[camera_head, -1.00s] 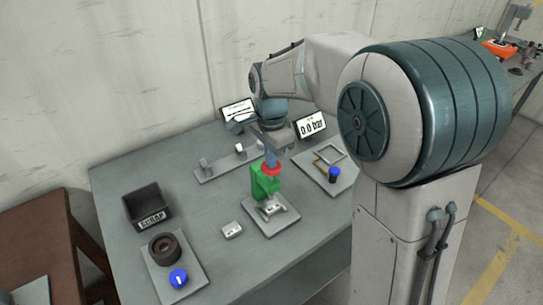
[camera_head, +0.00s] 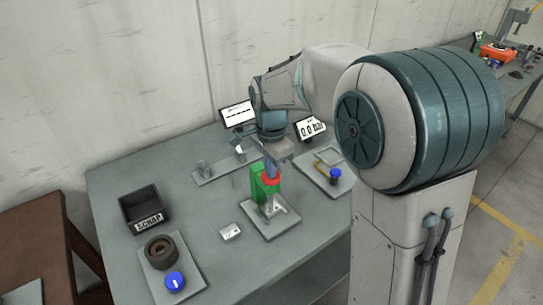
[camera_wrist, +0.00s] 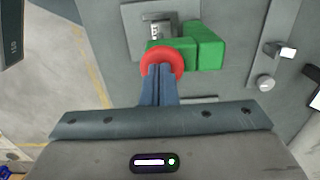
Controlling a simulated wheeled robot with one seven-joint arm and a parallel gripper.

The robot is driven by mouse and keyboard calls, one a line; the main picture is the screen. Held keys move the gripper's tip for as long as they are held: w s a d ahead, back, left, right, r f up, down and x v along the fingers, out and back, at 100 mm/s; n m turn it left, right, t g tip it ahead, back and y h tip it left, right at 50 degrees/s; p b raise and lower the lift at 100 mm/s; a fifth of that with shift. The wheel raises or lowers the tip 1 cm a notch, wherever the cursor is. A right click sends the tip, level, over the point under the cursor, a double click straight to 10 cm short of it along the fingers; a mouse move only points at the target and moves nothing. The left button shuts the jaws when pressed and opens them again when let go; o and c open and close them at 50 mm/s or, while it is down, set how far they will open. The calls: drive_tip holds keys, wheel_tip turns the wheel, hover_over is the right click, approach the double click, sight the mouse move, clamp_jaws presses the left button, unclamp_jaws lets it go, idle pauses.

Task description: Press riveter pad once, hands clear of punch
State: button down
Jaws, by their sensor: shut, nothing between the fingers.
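The green riveter (camera_head: 259,184) stands on a grey plate (camera_head: 284,222) near the middle of the bench. Its red round pad (camera_head: 271,180) is on top; it also shows in the wrist view (camera_wrist: 162,62), with the green body (camera_wrist: 206,46) beside it. My gripper (camera_wrist: 160,72) is shut and empty. It points down, and its fingertips are over the red pad and appear to touch it; the exact contact is hard to tell. A metal part (camera_wrist: 158,30) sits under the punch side, apart from my fingers. The punch itself is mostly hidden.
A scrap bin (camera_head: 141,208), a dark ring (camera_head: 161,250) and a blue knob (camera_head: 175,281) are at left. A small metal block (camera_head: 231,232) lies left of the riveter. A blue-topped fixture (camera_head: 335,173) and a display (camera_head: 310,127) are at right.

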drive_tip(key=shift+s+r+p, duration=0.1)
drive_tip(key=shift+r+p, duration=0.1)
drive_tip(key=shift+p, duration=0.3)
wheel_tip(320, 180, up, 14)
drive_tip(key=p, duration=0.1)
drive_tip(key=shift+f, duration=0.2)
drive_tip(key=s+d+f+n+t, duration=0.1)
drive_tip(key=s+d+f+n, duration=0.3)
drive_tip(key=s+d, duration=0.3)
drive_tip(key=s+d+f+n+t, duration=0.2)
drive_tip(key=s+d+f+n, duration=0.2)
drive_tip(key=s+d+n, duration=0.3)
drive_tip(key=s, duration=0.5)
